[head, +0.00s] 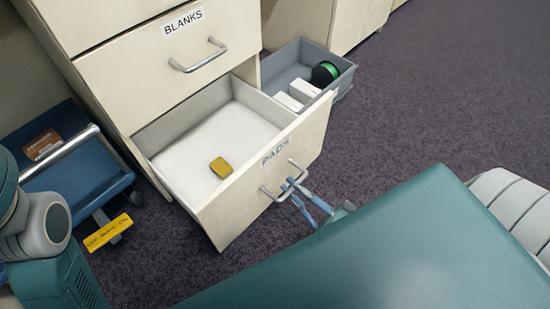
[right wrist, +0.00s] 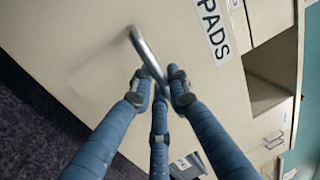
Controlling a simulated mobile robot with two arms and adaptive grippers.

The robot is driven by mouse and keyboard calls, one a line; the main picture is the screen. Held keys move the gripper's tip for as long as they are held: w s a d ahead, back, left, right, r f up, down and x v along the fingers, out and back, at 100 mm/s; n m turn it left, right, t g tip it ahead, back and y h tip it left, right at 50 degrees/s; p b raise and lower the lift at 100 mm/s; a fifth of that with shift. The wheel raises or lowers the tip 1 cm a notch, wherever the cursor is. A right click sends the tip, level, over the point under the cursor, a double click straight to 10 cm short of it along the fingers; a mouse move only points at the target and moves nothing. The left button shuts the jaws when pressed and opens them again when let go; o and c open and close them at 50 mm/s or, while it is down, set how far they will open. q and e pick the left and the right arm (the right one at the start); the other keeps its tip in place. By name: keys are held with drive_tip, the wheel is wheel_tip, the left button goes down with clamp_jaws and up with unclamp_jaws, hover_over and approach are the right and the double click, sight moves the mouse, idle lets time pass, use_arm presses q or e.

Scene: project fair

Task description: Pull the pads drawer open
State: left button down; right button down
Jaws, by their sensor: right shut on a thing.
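The pads drawer (head: 262,187) is a cream drawer labelled PADS, standing well out from the cabinet in the head view. A small yellow block (head: 221,168) lies on its pale floor. Its metal bar handle (head: 296,165) is on the front; the handle also shows in the right wrist view (right wrist: 146,55). My right gripper (head: 297,190) has blue fingers closed around the handle; in the right wrist view the fingers (right wrist: 160,84) meet at its lower part. My left gripper is not in view.
The closed BLANKS drawer (head: 172,70) is above. A grey bin (head: 341,83) with white boxes and a green-black spool stands behind to the right. A blue cart (head: 84,181) with a yellow tag stands at left. Dark carpet (head: 440,100) lies open at right.

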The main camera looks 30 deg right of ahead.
drive_tip(key=shift+r+p+v, duration=0.1)
drive_tip(key=shift+r+v, duration=0.1)
drive_tip(key=shift+v, duration=0.7)
drive_tip(key=shift+r+p+v, duration=0.1)
drive_tip(key=shift+r+v, duration=0.1)
drive_tip(key=shift+v, duration=0.7)
drive_tip(key=shift+r+p+v, duration=0.1)
drive_tip(key=shift+r+v, duration=0.15)
drive_tip(key=shift+v, duration=0.65)
drive_tip(key=shift+s, duration=0.1)
drive_tip(key=c, duration=1.8)
unclamp_jaws()
drive_tip(key=shift+o, duration=0.2)
drive_tip(key=shift+d, duration=0.1)
drive_tip(key=v, duration=1.2)
drive_tip(key=shift+s, duration=0.1)
